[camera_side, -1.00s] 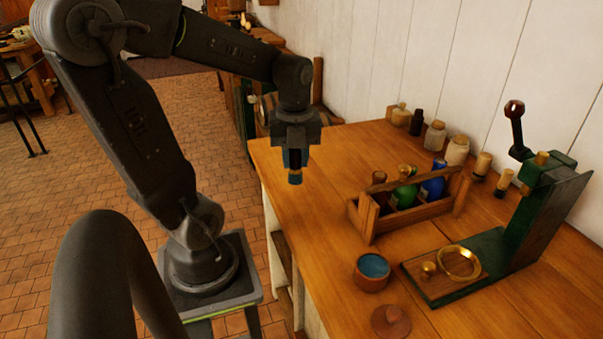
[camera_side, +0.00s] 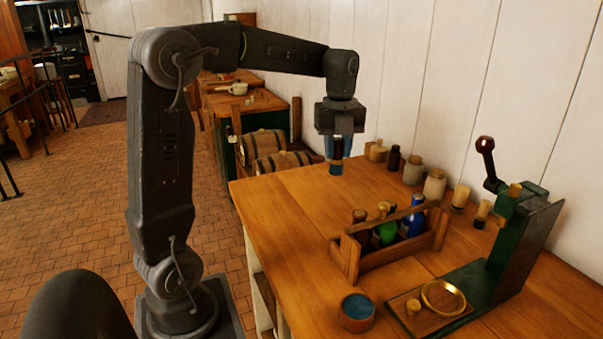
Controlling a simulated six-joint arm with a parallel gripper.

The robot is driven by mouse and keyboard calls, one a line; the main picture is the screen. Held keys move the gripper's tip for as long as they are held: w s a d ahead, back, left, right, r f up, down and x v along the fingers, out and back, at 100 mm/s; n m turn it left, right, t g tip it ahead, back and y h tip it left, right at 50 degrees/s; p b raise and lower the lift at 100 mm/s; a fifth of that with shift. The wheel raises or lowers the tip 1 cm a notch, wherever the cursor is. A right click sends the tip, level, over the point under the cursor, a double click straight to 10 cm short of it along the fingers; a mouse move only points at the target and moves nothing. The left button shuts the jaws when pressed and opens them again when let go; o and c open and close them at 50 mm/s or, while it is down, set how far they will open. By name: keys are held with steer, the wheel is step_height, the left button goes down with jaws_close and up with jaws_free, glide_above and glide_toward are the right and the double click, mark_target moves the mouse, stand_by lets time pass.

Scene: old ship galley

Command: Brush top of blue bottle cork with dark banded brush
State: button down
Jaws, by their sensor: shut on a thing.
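My gripper (camera_side: 337,147) is shut on a brush (camera_side: 336,168), which hangs down with a blue tip over the far left part of the table. The jaws hide most of the brush. The blue bottle (camera_side: 416,222) stands in a wooden carrier (camera_side: 403,251) with a brown and a green bottle on its left. My gripper is behind and to the left of the carrier, higher up and apart from the bottles.
A round pot of blue stuff (camera_side: 357,312) stands at the front. A green press (camera_side: 520,240) with a brass ring stands at the right. Several jars (camera_side: 434,185) and two pale, dark-banded pieces (camera_side: 460,197) line the wall. The left tabletop is clear.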

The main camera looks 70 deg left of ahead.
steer(key=w+d+r, duration=0.1)
steer(key=w+d, duration=0.3)
steer(key=w, duration=0.5)
steer(key=w+d+r, duration=0.2)
steer(key=w+d, duration=0.3)
steer(key=w, duration=0.4)
steer(key=shift+w+f, duration=0.15)
steer(key=shift+f, duration=4.05)
steer(key=shift+s+f, duration=0.1)
steer(key=shift+s, duration=0.9)
steer(key=shift+w, duration=1.1)
steer(key=shift+s, duration=1.25)
steer(key=shift+w, duration=1.3)
steer(key=shift+s, duration=1.15)
steer(key=shift+w, duration=1.05)
step_height(320, 180, up, 8)
